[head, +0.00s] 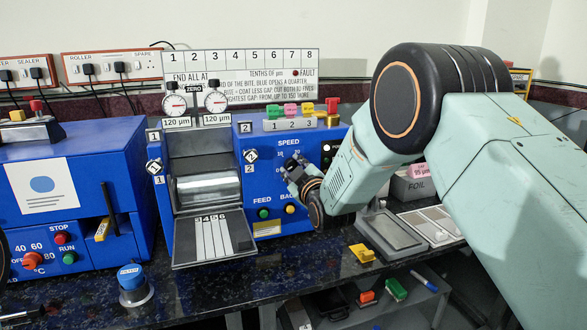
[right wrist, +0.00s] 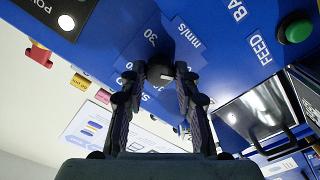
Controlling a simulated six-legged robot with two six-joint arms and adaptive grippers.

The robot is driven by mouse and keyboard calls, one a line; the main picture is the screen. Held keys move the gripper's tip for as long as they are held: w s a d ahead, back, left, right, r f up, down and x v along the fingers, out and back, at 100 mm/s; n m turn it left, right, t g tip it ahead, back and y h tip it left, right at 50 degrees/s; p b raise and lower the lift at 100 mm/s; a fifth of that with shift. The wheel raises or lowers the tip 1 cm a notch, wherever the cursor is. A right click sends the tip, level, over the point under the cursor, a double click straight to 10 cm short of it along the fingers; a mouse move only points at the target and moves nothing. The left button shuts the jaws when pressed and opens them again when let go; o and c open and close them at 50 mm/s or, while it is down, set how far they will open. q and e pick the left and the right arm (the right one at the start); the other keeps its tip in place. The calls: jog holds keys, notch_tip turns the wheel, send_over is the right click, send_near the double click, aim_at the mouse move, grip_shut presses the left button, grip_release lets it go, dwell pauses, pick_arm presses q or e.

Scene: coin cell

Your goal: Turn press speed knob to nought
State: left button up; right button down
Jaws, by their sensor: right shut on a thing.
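The press (head: 240,222) is a blue machine with a roller in its middle and a SPEED label (head: 288,142) on its right panel. My right gripper (head: 291,166) reaches that panel from the right, just below the label. In the right wrist view, the fingertips of my right gripper (right wrist: 160,76) are closed around the dark round speed knob (right wrist: 159,73). The numeral 30 and the "mm/s" print show beside it. In the head view the gripper covers the knob. Where the knob's pointer stands cannot be told.
Below the knob are a green FEED button (head: 263,213) and a yellow button (head: 290,209). Coloured tabs (head: 291,110) stand above the panel. A grey tray (head: 391,232) and a yellow object (head: 362,252) lie to the right. A blue sealer (head: 75,190) stands at left.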

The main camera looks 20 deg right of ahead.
jog(key=c, duration=1)
grip_release()
jog(key=shift+s, duration=0.1)
jog(key=s, duration=1.2)
jog(key=shift+d, duration=0.25)
